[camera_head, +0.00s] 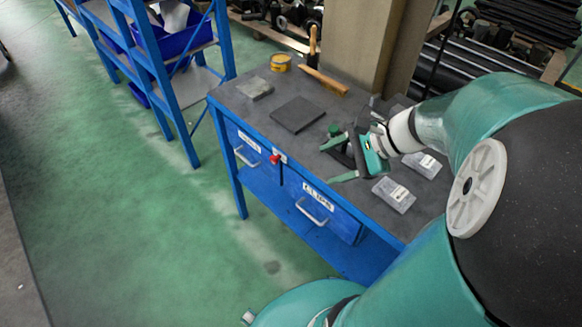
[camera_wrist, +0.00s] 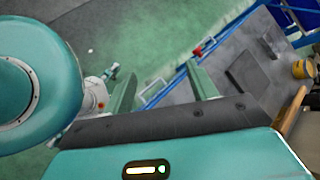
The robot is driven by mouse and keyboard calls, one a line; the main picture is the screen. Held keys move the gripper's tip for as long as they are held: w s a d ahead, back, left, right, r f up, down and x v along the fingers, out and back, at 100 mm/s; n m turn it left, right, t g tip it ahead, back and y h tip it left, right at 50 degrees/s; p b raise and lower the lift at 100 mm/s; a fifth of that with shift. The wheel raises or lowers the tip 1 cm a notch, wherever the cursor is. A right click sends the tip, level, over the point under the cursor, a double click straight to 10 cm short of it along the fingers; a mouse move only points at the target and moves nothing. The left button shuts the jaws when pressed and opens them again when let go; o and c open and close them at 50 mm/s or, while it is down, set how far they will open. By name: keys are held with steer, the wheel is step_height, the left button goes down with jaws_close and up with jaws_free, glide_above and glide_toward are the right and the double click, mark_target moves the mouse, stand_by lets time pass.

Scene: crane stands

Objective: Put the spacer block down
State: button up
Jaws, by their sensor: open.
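A small grey block (camera_head: 255,88), which looks like the spacer block, rests flat on the dark worktop (camera_head: 345,108) near its far left corner. It also shows at the right of the wrist view (camera_wrist: 267,47). My gripper (camera_head: 335,162) is open over the front part of the bench, to the right of the block and well apart from it. In the wrist view the two green fingers (camera_wrist: 163,88) stand wide apart with nothing between them. A dark square plate (camera_head: 297,114) lies between the block and my gripper.
A yellow tape roll (camera_head: 280,62), a wooden-handled tool (camera_head: 312,45) and a wooden strip (camera_head: 323,81) lie at the back, near a pillar (camera_head: 355,40). Labelled packs (camera_head: 393,194) lie right of my gripper. A blue shelf (camera_head: 165,90) stands left; green floor (camera_head: 110,210) is clear.

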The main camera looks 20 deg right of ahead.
steer(key=s+a+r+n+h, duration=0.1)
steer(key=a+r+n+h, duration=0.2)
steer(key=a+n, duration=0.3)
steer(key=s+a+r+n+h, duration=0.2)
steer(key=a+r+n+h, duration=0.2)
steer(key=n, duration=0.8)
steer(key=shift+s+a+r+n+h, duration=0.2)
steer(key=shift+a+n+h, duration=0.1)
steer(key=shift+a, duration=0.9)
steer(key=shift+d, duration=0.15)
